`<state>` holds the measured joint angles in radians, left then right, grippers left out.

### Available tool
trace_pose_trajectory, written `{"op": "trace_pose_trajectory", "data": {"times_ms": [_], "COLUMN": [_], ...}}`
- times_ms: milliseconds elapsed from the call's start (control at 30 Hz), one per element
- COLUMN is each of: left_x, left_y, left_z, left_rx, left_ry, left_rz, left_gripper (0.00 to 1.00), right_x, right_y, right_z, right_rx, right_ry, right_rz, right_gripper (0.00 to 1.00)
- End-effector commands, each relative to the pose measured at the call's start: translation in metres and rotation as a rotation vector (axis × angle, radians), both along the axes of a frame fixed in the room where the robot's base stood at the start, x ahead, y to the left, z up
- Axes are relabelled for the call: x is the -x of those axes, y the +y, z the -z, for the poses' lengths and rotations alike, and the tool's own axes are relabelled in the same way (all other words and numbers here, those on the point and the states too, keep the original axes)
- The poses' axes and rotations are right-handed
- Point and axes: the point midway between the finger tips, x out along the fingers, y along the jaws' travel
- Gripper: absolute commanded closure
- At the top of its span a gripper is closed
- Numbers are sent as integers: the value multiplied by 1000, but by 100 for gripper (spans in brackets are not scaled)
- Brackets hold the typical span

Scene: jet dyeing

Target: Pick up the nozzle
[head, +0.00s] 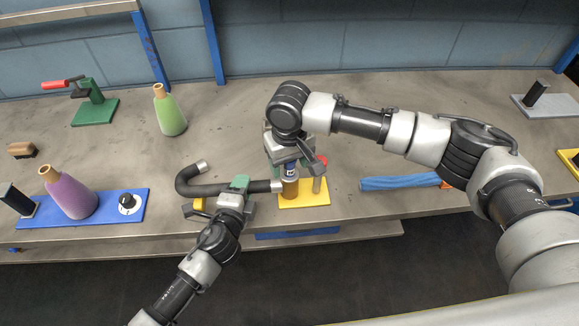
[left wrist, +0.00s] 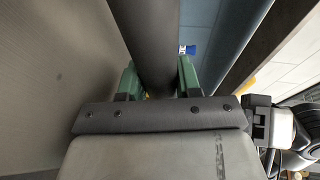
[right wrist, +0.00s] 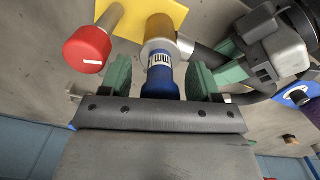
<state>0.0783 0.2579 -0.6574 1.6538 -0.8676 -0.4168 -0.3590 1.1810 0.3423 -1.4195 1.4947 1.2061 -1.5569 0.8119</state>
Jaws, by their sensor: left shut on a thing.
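The nozzle appears to be the blue piece with a white marked band (right wrist: 160,72), in line with a brass cylinder (right wrist: 159,32) on a yellow plate; I cannot tell whether they are one part. In the head view the brass cylinder (head: 290,188) stands upright below my right gripper (head: 287,158). In the right wrist view my right gripper (right wrist: 160,78) is open, its green fingers on either side of the blue piece with small gaps. My left gripper (head: 240,184) is shut on the dark bent hose (head: 207,189), which also shows in the left wrist view (left wrist: 150,45).
The yellow plate (head: 314,199) also carries a red-capped post (right wrist: 88,48). A blue rolled cloth or tube (head: 400,182) lies to the right. Left are a blue plate (head: 101,207), a purple bottle (head: 68,193), a green bottle (head: 170,112) and a clamp (head: 94,107).

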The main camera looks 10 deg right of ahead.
Motion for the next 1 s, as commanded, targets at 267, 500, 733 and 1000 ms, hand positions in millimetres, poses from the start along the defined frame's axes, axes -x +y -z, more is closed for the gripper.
{"op": "trace_pose_trajectory", "data": {"times_ms": [267, 500, 733, 1000], "left_x": [1, 1, 1, 0], "left_y": [1, 1, 1, 1], "left_z": [2, 2, 2, 2], "left_rx": [-2, -2, -2, -2], "left_ry": [5, 4, 4, 4], "left_rz": [-1, -2, -2, -2], "left_gripper": [91, 91, 91, 91], "right_x": [0, 0, -1, -1], "right_y": [0, 0, 0, 1], "right_z": [0, -1, -24, -77], "right_rx": [0, 0, -1, -2], "right_ry": [0, -1, -4, -5], "right_rz": [0, 0, 0, -1], "right_gripper": [82, 90, 90, 90]}}
